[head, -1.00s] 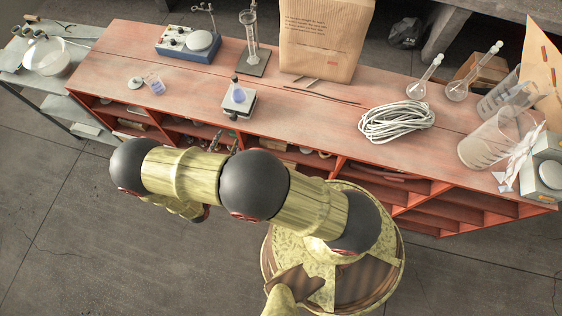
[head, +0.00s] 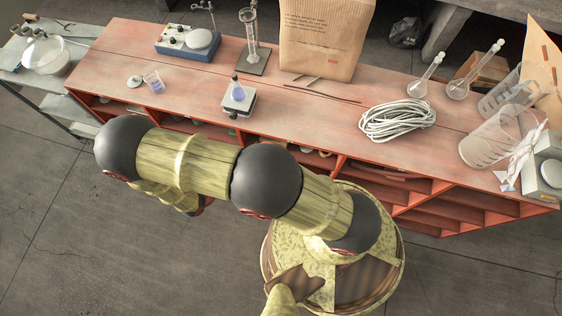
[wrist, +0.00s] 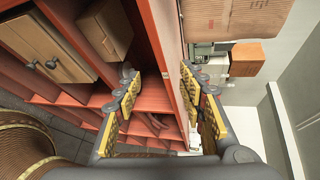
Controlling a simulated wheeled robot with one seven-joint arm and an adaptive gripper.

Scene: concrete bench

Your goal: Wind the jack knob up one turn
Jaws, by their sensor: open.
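The lab jack (head: 238,101) is a small silver stand near the front edge of the orange bench in the head view. A dark knob (head: 233,115) shows low on the jack's front side. My gripper shows in the wrist view (wrist: 166,98), with its yellow-padded fingers apart and nothing between them. It faces the front of the bench and its shelves. In the head view my arm mostly hides the gripper, in front of the bench and apart from the jack. I cannot make out the jack for sure in the wrist view.
Open shelves lie below the top. The floor in front is clear.

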